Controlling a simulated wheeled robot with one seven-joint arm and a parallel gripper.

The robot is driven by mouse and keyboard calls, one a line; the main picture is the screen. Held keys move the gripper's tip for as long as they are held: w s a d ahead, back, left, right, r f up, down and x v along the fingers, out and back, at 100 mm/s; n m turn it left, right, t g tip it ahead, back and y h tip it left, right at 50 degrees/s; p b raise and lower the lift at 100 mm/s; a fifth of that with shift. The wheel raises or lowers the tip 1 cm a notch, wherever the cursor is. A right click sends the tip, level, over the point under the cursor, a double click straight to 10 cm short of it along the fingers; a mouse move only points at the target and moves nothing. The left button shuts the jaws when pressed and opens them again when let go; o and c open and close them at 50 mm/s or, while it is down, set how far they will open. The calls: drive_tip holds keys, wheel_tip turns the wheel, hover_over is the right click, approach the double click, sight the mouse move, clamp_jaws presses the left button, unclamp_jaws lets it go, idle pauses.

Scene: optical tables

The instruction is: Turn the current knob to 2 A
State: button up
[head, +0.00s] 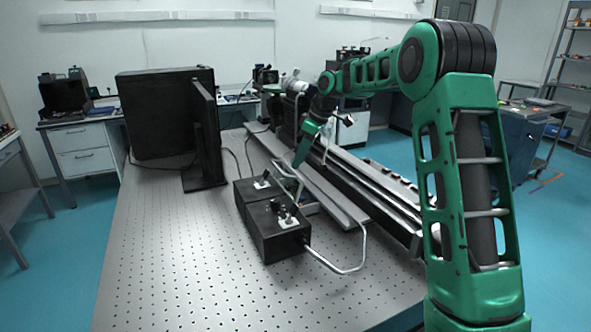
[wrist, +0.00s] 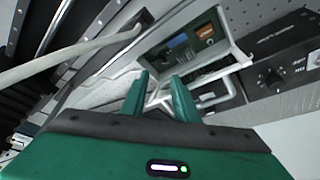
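Two black control boxes stand end to end on the optical table, a nearer box (head: 275,238) and a farther box (head: 245,195), each with small controls on a pale plate on top. In the wrist view, one black box (wrist: 285,50) at the right carries a round dark knob (wrist: 272,78) with white markings too small to read. I cannot tell its setting or whether it is the current knob. My gripper (head: 298,163) is above and behind the boxes.
Bent pale metal tubing (head: 345,270) loops around the boxes. A long dark rail (head: 370,190) runs along the table to the right. A black monitor (head: 207,135) stands to the left. The perforated table top (head: 170,260) is clear at the front left.

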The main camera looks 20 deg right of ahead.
drive_tip(key=w+n+g, duration=0.1)
drive_tip(key=n, duration=0.1)
drive_tip(key=w+n, duration=0.1)
drive_tip(key=n, duration=0.1)
drive_tip(key=n+g, duration=0.1)
drive_tip(key=n, duration=0.1)
drive_tip(key=shift+w+d+f+n+g+y, duration=0.2)
drive_tip(key=shift+w+n+g+y, duration=0.1)
drive_tip(key=shift+w+y, duration=0.1)
drive_tip(key=shift+n, duration=0.9)
drive_tip(key=x, duration=1)
drive_tip(key=shift+d+f, duration=0.15)
drive_tip(key=shift+d, duration=0.15)
clamp_jaws()
